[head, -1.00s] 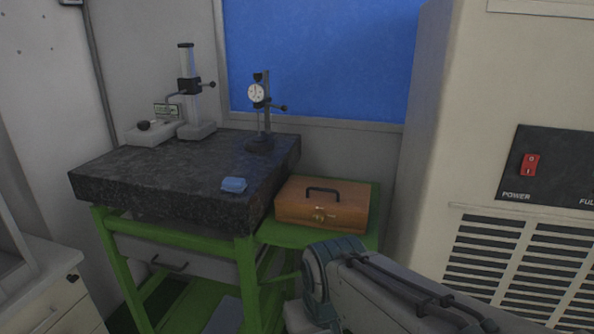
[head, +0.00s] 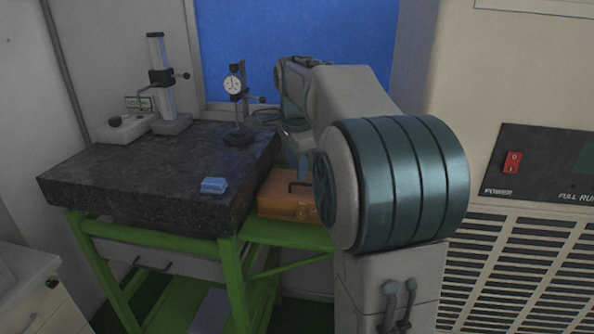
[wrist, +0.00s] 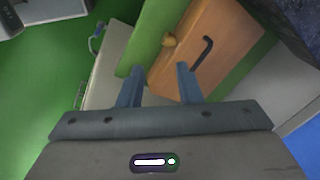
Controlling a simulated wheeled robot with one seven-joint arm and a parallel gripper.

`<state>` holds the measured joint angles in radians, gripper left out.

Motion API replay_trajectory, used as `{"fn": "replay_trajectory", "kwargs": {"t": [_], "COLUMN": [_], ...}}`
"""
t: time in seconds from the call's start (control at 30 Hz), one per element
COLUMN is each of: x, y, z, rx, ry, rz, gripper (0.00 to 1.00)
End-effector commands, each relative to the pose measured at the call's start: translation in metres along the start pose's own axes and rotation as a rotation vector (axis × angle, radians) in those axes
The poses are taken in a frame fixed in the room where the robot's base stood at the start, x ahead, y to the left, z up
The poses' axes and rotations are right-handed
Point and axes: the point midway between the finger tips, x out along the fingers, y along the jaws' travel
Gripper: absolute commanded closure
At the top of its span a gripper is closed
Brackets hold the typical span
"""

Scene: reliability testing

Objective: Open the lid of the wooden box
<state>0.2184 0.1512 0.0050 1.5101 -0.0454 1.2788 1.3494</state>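The wooden box (head: 282,203) sits on a green shelf beside the granite table, its lid shut. My arm covers its right part in the head view. In the wrist view the box (wrist: 228,58) shows tilted, with a dark handle (wrist: 202,52) on one face and a brass latch (wrist: 168,40) at the edge near the green shelf (wrist: 150,35). My gripper (wrist: 160,68) is open and empty. Its two fingers are apart, pointing at the latch side of the box; the right fingertip overlaps the box in the picture, but contact cannot be told.
The granite table (head: 120,170) on a green frame stands left of the box, with a blue block (head: 214,186), a dial gauge stand (head: 236,100) and a height stand (head: 160,85) on it. A beige cabinet (head: 455,120) with a power switch stands close on the right.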

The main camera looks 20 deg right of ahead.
Motion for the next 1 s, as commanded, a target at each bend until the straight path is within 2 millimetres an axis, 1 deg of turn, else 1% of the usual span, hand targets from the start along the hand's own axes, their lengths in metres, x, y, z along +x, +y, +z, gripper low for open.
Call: {"fn": "replay_trajectory", "kwargs": {"t": [0.03,0.1,0.2,0.3,0.37,0.47,0.53,0.67,1.0], "x": [-0.004,-0.006,-0.008,-0.008,-0.008,-0.005,0.001,0.021,0.091], "y": [-0.017,-0.034,-0.052,-0.062,-0.065,-0.068,-0.068,-0.067,-0.065], "z": [-0.015,-0.031,-0.050,-0.063,-0.067,-0.071,-0.072,-0.071,-0.073], "rx": [0.109,0.251,0.415,0.529,0.572,0.608,0.614,0.613,0.611], "ry": [0.006,0.013,0.022,0.029,0.031,0.033,0.033,0.032,0.032], "rz": [0.006,0.011,0.015,0.017,0.019,0.020,0.020,0.022,0.021], "gripper": [0.68,0.68,0.68,0.68,0.68,0.68,0.68,0.68,0.68]}}
